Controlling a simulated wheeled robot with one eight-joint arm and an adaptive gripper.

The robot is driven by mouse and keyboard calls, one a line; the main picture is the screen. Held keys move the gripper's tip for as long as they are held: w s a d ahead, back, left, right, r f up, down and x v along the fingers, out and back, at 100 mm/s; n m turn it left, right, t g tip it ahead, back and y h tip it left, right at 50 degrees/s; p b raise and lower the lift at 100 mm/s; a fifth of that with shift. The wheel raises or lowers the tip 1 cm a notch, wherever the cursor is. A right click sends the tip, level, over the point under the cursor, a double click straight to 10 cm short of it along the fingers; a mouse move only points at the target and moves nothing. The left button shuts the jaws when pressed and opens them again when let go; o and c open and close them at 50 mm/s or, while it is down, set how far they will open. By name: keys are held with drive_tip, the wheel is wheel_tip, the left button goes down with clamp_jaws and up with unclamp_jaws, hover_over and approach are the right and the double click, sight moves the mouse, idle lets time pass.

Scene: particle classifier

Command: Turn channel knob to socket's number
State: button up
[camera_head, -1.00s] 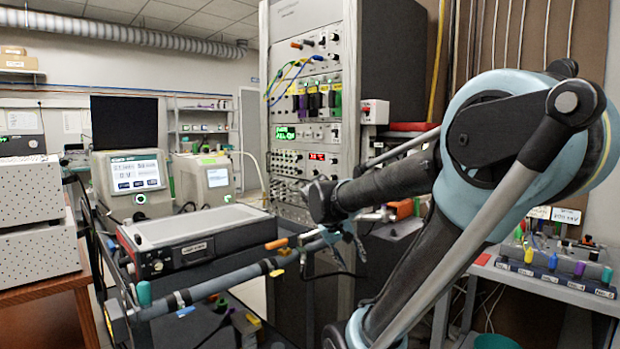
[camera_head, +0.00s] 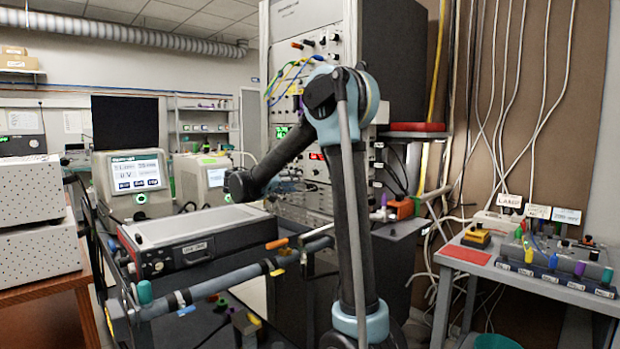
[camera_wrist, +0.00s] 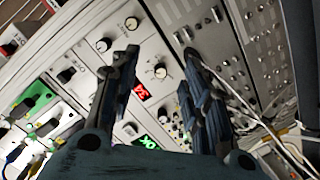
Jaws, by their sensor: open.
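My gripper (camera_wrist: 160,52) is open and empty in the wrist view, its two dark fingers spread in front of a pale instrument panel (camera_wrist: 180,20). A dark knob on a white dial (camera_wrist: 160,71) shows between the fingers, apart from both. Other knobs sit at the upper left, one near the left fingertip (camera_wrist: 132,23) and one farther left (camera_wrist: 103,45). I cannot tell which is the channel knob, nor read its marks. In the head view, a blue strip (camera_head: 553,279) with coloured plugs and small labels lies at the right; no socket number is readable.
The rack (camera_head: 310,20) stands behind my arm, which hides much of its middle. A red display (camera_wrist: 141,90) and a green display (camera_wrist: 148,142) show beside the fingers. A grey instrument (camera_head: 205,222) is at the left. A grey side table (camera_head: 480,268) stands right.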

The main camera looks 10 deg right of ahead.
drive_tip(key=t+h, duration=0.1)
approach(312, 173)
drive_tip(key=x, duration=0.9)
drive_tip(key=shift+d, duration=0.2)
clamp_jaws()
